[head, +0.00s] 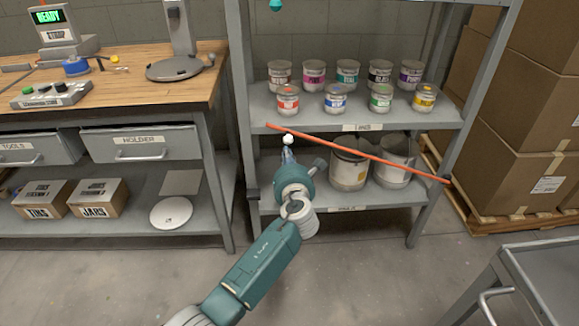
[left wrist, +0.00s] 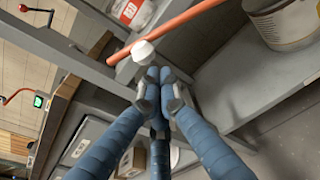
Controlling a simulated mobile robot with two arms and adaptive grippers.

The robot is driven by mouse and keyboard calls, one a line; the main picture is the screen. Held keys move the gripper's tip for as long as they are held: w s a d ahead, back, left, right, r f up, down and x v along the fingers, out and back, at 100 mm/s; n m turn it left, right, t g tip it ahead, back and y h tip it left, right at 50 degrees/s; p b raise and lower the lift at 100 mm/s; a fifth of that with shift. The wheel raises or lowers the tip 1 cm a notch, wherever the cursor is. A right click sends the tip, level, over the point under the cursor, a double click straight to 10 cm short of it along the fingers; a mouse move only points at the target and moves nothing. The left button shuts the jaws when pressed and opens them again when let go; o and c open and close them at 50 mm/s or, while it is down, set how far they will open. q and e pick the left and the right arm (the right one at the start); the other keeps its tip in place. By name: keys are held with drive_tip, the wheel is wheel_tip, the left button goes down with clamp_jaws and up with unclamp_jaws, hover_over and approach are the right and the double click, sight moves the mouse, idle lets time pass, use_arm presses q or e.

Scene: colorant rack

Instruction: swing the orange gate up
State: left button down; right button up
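The orange gate (head: 362,155) is a thin bar across the front of the shelf rack. It slants, its left end higher, near the middle shelf's edge, and its right end lower at the right post. A white knob (head: 288,138) sits near its left end. My left gripper (head: 287,153) is just under the knob. In the left wrist view the blue fingers (left wrist: 158,72) are drawn together at the tips, with nothing visible between them. The tips are at or very near the underside of the knob (left wrist: 142,50); contact is unclear. The gate (left wrist: 170,30) passes just behind the knob. My right gripper is not visible.
Several paint cans stand on the middle shelf (head: 315,122). Larger pails (head: 349,168) stand on the lower shelf behind the gate. A workbench (head: 130,95) is at left, stacked cartons (head: 515,125) at right, and a grey cart (head: 545,270) at lower right.

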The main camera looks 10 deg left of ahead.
use_arm(q)
drive_tip(key=v, duration=1)
